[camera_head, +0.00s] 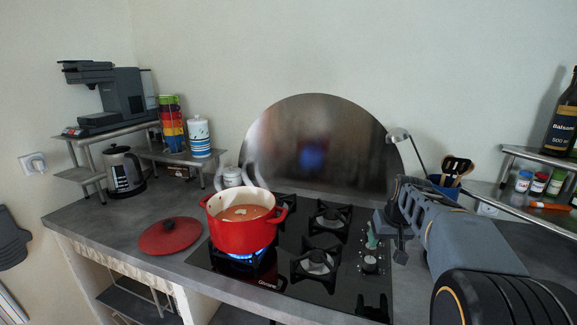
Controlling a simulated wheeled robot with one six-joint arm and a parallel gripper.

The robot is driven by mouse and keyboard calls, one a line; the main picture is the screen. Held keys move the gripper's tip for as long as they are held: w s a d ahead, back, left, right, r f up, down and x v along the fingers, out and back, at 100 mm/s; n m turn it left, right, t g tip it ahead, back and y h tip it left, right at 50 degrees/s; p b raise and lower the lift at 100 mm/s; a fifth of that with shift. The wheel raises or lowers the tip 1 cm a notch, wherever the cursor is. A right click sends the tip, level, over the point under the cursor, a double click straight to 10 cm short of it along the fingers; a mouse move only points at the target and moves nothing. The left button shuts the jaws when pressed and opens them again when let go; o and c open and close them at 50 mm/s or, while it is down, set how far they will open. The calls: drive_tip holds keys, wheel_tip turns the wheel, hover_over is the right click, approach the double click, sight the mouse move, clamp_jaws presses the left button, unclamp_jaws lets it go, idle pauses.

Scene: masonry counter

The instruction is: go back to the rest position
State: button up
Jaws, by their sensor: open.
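My gripper (388,236) is at the right end of my arm's reach in the head view, above the right part of the black gas hob (285,287). It is open, and I see nothing held between its fingers. A red pot (232,236) with brown-orange contents stands on the front left burner, over a blue flame. My arm hides part of the counter at the right.
A blue utensil holder (444,187) with a ladle stands behind my arm. A shelf (508,195) with spice jars and a bottle is at the right. A kettle (124,172) and coffee machine (112,100) stand at the left. The counter's front left (95,235) is clear.

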drive_tip(key=s+a+p, duration=0.3)
drive_tip(key=s+a, duration=0.3)
drive_tip(key=s, duration=0.4)
drive_tip(key=s+a+n+p, duration=0.1)
drive_tip(key=s+a+p, duration=0.1)
drive_tip(key=s+a, duration=0.4)
drive_tip(key=s, duration=0.5)
drive_tip(key=shift+a+p, duration=0.2)
drive_tip(key=shift+p, duration=0.2)
